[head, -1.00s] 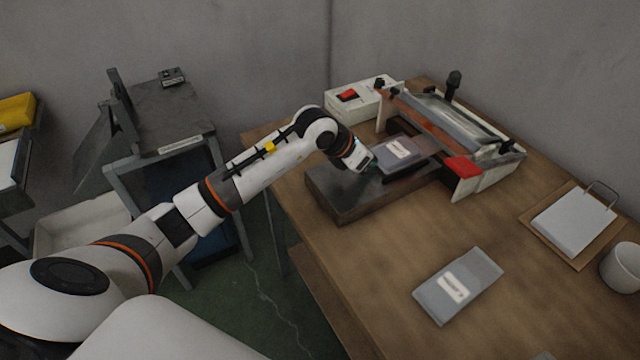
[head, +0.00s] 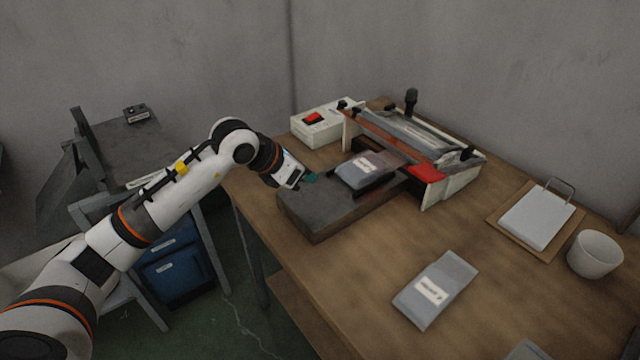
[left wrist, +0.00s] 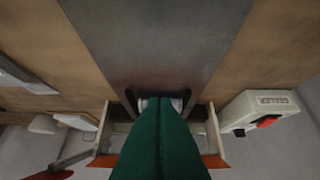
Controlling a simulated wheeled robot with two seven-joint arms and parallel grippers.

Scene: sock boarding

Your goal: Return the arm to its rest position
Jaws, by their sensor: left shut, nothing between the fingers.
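My left gripper (head: 311,177) has green fingers, which fill the lower middle of the left wrist view (left wrist: 160,140) and are pressed together with nothing between them. In the head view it hangs above the dark block (head: 310,212) on the wooden table, to the left of a grey labelled packet (head: 352,178) and apart from it. That packet lies at the front of the sealer (head: 460,183), partly over the block. In the left wrist view the fingers hide part of the sealer. My right gripper is not in view.
A white box with a red switch (head: 325,128) stands behind the block. A second grey packet (head: 450,275), a clipboard (head: 540,215) and a white cup (head: 595,255) are on the table. A dark side stand (head: 125,150) is at the left. Bare tabletop lies front-centre.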

